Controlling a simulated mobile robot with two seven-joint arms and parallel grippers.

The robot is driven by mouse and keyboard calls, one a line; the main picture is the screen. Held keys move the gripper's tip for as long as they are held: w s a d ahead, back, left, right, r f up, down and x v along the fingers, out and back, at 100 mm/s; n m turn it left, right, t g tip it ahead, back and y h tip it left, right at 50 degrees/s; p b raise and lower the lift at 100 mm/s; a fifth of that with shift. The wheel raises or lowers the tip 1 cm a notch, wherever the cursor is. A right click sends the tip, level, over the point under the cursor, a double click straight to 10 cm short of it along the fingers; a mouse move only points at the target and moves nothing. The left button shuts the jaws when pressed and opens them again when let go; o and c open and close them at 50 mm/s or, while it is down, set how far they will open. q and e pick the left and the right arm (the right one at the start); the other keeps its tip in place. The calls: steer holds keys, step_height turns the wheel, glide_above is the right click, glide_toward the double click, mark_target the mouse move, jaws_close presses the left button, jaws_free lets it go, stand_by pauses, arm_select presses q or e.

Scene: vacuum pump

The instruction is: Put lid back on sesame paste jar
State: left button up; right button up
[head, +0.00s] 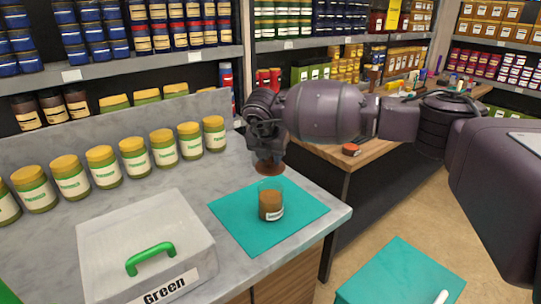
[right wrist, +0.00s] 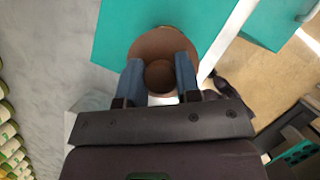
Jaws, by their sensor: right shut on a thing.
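The sesame paste jar (head: 270,208) is clear glass with brown paste and a white label. It stands upright and uncovered on a teal mat (head: 232,212) at the counter's right end. In the right wrist view both fingers grip the knob (right wrist: 160,76) of the lid (right wrist: 162,42), which hides the jar. My left gripper is out of view.
A white box (head: 185,218) with a green handle, labelled Green, stands left of the mat. A row of yellow-lidded jars (head: 102,165) lines the counter's back. A wooden table (head: 365,152) is behind on the right. Stocked shelves stand behind.

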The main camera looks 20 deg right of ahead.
mark_target(270, 167)
steer(key=shift+f+b, duration=1.1)
steer(key=shift+f, duration=2.1)
steer(key=shift+r, duration=0.1)
steer(key=shift+f, duration=0.2)
stand_by(0.7)
steer(key=o, duration=1.5)
steer(key=shift+r, duration=0.1)
